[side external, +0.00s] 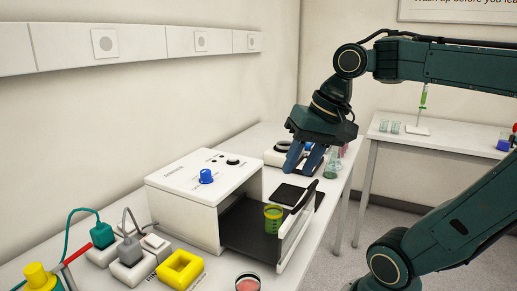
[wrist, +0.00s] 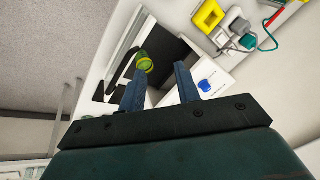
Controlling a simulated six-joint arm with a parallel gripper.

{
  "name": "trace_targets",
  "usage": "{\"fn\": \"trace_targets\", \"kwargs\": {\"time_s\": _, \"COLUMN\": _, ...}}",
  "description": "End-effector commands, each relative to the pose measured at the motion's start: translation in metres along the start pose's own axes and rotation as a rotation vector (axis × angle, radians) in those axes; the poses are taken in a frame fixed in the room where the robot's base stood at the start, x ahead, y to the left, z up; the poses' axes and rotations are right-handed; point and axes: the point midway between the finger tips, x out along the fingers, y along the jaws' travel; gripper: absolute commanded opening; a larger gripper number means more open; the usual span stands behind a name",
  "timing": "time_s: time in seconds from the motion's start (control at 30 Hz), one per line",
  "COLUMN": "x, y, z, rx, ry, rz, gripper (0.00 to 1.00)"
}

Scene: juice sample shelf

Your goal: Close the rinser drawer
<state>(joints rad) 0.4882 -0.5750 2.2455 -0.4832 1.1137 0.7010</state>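The rinser (side external: 190,205) is a white box with a blue knob (side external: 206,177) on top. Its drawer (side external: 250,235) is pulled out to the right, with a dark floor and a white front panel (side external: 296,236) with a black handle (side external: 305,196). A green-and-yellow cup (side external: 273,218) stands inside the drawer. My gripper (side external: 304,170) is above and beyond the drawer, apart from it, with its blue fingers spread and nothing between them. In the wrist view, my gripper (wrist: 157,78) has its fingers apart, and the cup (wrist: 145,62) appears beyond them.
A yellow block (side external: 180,270), plugs with cables (side external: 103,236) and a red-filled dish (side external: 248,283) are at the front. A black pad (side external: 289,194), a flask (side external: 332,165) and a white device (side external: 284,153) lie behind the drawer. Open floor is right of the bench.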

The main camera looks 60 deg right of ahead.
Motion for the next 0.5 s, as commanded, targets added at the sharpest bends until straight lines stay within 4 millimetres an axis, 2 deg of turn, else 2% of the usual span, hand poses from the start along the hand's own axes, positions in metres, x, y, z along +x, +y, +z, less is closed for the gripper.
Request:
{"fn": "trace_targets", "kwargs": {"time_s": 0.27, "x": -0.022, "y": 0.022, "z": -0.029, "rx": 0.342, "ry": -0.033, "rz": 0.052, "gripper": 0.33}}
{"fn": "trace_targets", "kwargs": {"time_s": 0.5, "x": -0.043, "y": 0.053, "z": -0.048, "rx": 0.622, "ry": -0.043, "rz": 0.115, "gripper": 0.33}}
